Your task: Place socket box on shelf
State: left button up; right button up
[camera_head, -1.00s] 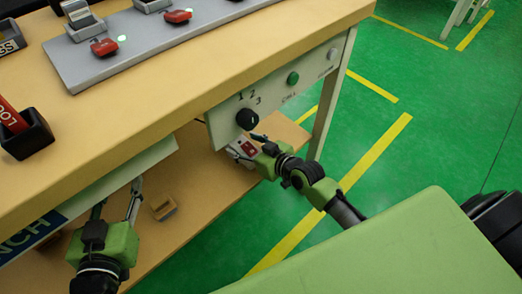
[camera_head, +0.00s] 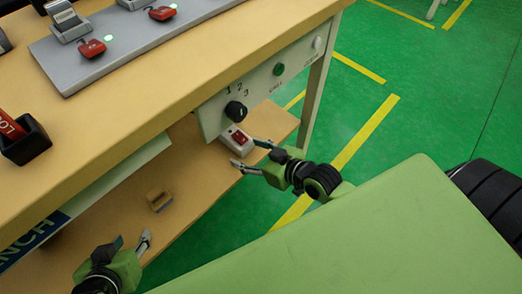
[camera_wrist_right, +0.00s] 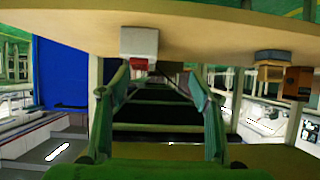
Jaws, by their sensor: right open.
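The socket box (camera_head: 236,138) is white with a red switch. It rests on the lower wooden shelf (camera_head: 200,195), below the panel with the black knob. My right gripper (camera_head: 248,155) is open and empty just in front of the box, apart from it. In the right wrist view the picture is upside down; the box (camera_wrist_right: 140,42) lies beyond the open fingers (camera_wrist_right: 160,82). My left gripper (camera_head: 132,241) looks open and empty near the shelf's front edge at the lower left.
A small brown block (camera_head: 159,200) sits on the shelf left of the box. The knob panel (camera_head: 270,85) hangs from the thick tabletop (camera_head: 170,85) above the shelf. The green floor (camera_head: 430,120) to the right is clear.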

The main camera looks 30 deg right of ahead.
jog(key=s+r+m+g+h, duration=0.2)
jog(key=s+g+h, duration=0.1)
jog(key=s, duration=0.7)
jog(key=shift+s+a+r+g, duration=0.2)
jog(key=shift+s+g, duration=0.1)
jog(key=shift+s, duration=0.1)
